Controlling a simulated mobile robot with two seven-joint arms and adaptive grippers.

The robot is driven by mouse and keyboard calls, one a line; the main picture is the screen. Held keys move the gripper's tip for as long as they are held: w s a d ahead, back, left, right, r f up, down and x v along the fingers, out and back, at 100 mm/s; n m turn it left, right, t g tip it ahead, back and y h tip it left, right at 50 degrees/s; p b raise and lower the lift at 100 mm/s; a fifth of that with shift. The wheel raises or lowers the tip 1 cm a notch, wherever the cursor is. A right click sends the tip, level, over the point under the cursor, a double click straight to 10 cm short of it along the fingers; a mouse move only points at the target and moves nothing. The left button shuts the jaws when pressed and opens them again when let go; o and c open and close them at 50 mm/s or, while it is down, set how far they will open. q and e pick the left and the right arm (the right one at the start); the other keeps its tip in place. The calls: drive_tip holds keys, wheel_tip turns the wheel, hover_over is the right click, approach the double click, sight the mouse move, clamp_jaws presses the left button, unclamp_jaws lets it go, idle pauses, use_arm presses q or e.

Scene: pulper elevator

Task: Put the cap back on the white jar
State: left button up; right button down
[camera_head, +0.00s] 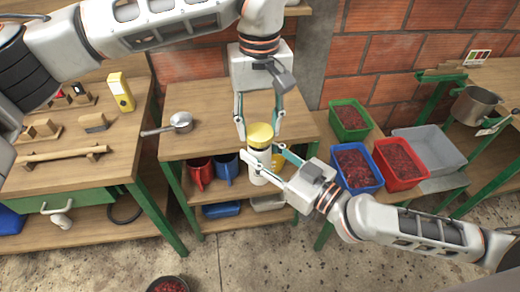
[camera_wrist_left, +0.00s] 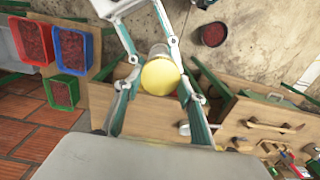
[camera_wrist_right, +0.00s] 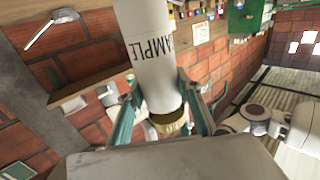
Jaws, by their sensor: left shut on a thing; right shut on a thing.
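The yellow cap (camera_head: 260,131) is at the top of the white jar (camera_head: 257,158) in the head view, directly over its mouth. I cannot tell whether it is fully seated. My left gripper (camera_head: 260,138) comes from above with a finger on either side of the cap; the cap (camera_wrist_left: 160,75) also shows between its fingers in the left wrist view. My right gripper (camera_head: 262,152) is shut on the jar from the right and keeps it roughly upright above the shelves. In the right wrist view the jar (camera_wrist_right: 149,45) shows lettering reading "AMPLE"; a gold-brown band (camera_wrist_right: 171,124) shows at its lower end.
A wooden bench (camera_head: 195,97) stands behind, with a saucepan (camera_head: 181,122) on it. Red (camera_head: 200,172) and blue (camera_head: 226,167) mugs are on the shelf below. Green, blue and red crates of berries (camera_head: 349,121) stand to the right, beside an empty grey tray (camera_head: 430,148).

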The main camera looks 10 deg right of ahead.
use_arm(q)
drive_tip(key=shift+f, duration=0.15)
idle(0.5)
drive_tip(key=shift+f, duration=0.75)
drive_tip(key=shift+f, duration=0.55)
idle(0.3)
drive_tip(key=m, duration=0.9)
drive_tip(key=shift+d+m, duration=0.2)
drive_tip(key=shift+m, duration=0.2)
drive_tip(key=o, duration=0.7)
drive_tip(key=shift+c, duration=0.2)
